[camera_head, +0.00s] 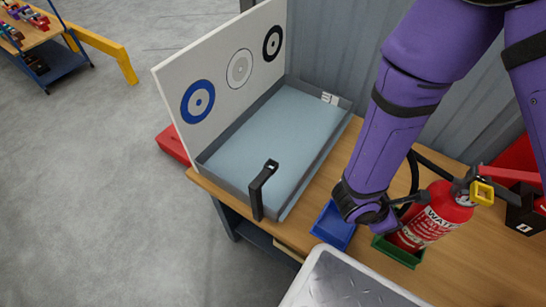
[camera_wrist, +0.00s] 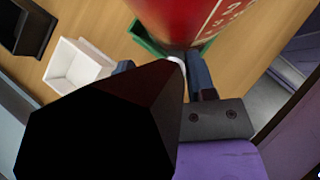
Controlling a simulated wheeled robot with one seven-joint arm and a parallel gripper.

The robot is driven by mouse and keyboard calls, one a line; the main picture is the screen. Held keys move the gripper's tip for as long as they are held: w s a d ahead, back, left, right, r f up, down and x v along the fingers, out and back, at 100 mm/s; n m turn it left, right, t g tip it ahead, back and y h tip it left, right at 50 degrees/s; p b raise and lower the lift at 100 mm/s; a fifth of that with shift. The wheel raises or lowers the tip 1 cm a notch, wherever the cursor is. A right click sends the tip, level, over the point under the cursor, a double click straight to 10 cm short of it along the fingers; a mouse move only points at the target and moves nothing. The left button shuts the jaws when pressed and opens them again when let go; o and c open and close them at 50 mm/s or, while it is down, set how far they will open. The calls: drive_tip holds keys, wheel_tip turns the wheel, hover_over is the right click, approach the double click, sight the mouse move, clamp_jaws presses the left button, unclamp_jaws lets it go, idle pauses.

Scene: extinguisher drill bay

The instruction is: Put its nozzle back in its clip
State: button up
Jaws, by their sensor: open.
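The red extinguisher (camera_head: 436,212), marked WATER, stands on the wooden bench at the right. Its black hose (camera_head: 414,172) curves behind my arm. In the wrist view, the extinguisher's red body (camera_wrist: 185,15) is at the top. A large black tapered piece (camera_wrist: 95,130), which looks like the nozzle, fills the lower left close to the camera. My gripper (camera_wrist: 163,72) has its two fingers on either side of this piece's narrow, pale-tipped end, beside the extinguisher. The jaws are open. In the head view my gripper is mostly hidden by the wrist. I cannot make out the clip.
A blue bin (camera_head: 333,228) and a green bin (camera_head: 400,256) sit by the extinguisher. A white bin (camera_wrist: 75,75) shows in the wrist view. A grey tray (camera_head: 222,178) with a target board (camera_head: 222,70) and an upright black bracket (camera_head: 262,188) stands to the left.

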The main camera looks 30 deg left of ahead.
drive_tip(key=v, duration=1)
drive_tip(key=shift+a+r, duration=0.2)
drive_tip(key=shift+s+a, duration=0.1)
drive_tip(key=shift+s, duration=0.1)
